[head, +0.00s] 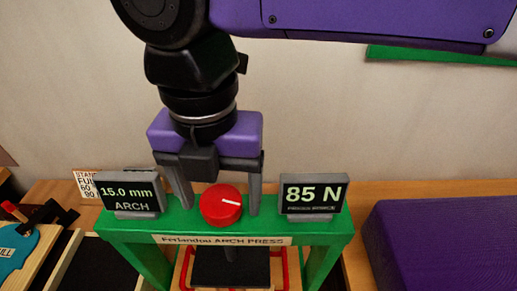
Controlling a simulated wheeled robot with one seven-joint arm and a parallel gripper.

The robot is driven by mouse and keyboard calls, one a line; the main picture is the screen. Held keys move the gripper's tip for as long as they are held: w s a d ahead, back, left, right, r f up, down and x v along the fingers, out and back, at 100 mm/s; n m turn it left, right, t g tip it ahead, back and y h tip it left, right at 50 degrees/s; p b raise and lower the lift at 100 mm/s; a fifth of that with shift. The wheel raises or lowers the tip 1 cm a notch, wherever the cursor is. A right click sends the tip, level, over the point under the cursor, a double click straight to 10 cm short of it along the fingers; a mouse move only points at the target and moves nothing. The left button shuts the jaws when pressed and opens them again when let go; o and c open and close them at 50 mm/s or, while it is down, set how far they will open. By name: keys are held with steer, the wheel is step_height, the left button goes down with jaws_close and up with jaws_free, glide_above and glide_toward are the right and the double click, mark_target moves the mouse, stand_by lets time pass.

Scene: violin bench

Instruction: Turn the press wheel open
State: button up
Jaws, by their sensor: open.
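The press wheel (221,205) is a round red knob with a white mark that points right. It sits on top of the green press frame (330,226), labelled ARCH PRESS. My gripper (219,208) points down over the wheel, its two grey fingers apart, one at the wheel's left and one at its right. I cannot tell whether either finger touches the wheel. The left display (131,193) reads 15.0 mm ARCH and the right display (313,195) reads 85 N. Under the frame is a dark press plate (230,268).
A purple block (430,245) stands on the wooden bench (365,197) at the right. A blue piece (18,255) lies at the left, by a wooden strip. A small sign (85,184) is partly hidden behind the left display. The wall is behind.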

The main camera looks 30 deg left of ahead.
steer(key=c, duration=1.4)
steer(key=shift+o, duration=0.2)
steer(key=shift+f+n, duration=0.1)
steer(key=shift+n, duration=0.2)
